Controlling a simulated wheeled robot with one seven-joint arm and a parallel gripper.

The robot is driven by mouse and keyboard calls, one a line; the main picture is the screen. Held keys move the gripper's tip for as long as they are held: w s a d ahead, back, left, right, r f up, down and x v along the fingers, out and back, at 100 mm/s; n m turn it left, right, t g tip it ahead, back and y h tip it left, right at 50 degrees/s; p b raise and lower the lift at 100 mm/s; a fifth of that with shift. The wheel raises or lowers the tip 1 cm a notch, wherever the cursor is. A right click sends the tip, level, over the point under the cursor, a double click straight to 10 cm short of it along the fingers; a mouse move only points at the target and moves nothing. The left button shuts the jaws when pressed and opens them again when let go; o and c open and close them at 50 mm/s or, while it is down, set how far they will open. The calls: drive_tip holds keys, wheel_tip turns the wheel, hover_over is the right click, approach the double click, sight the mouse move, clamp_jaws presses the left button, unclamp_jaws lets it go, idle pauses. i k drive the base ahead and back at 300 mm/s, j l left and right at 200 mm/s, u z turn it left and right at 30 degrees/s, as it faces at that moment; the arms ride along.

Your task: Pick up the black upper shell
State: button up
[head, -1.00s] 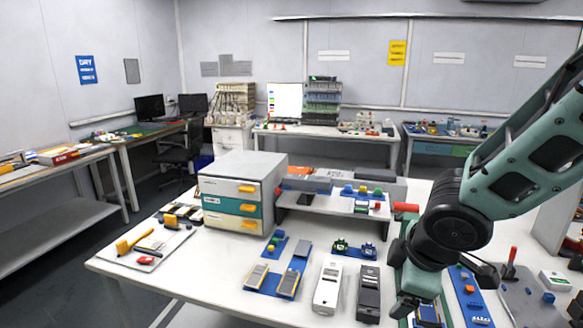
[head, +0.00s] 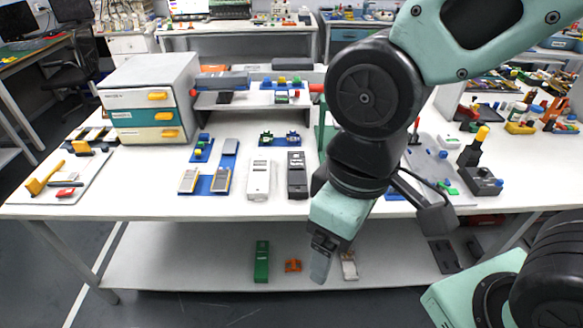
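A long black shell (head: 297,176), likely the black upper shell, lies on the white table near its front edge in the head view. A white shell (head: 259,180) of similar shape lies just left of it, with a gap between them. My gripper (head: 321,262) hangs below and right of the black shell in the picture, apart from it, and shows against the lower shelf. Its fingers point down. They overlap in this view, so I cannot tell whether they are open. I see nothing held.
A drawer cabinet (head: 154,98) stands at the left of the table (head: 370,207). Blue trays with grey parts (head: 206,182) lie left of the white shell. A raised shelf stands behind the shells. A green box (head: 261,262) and an orange part (head: 293,265) lie on the lower shelf.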

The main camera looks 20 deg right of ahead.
sight(297, 176)
drive_tip(key=z, duration=0.45)
drive_tip(key=i+l, duration=0.1)
drive_tip(key=i+l+u, duration=0.35)
drive_tip(key=l, duration=0.3)
drive_tip(key=i+l+u, duration=0.2)
drive_tip(key=l, duration=0.2)
drive_tip(key=u, duration=1.1)
drive_tip(key=i+l, duration=0.05)
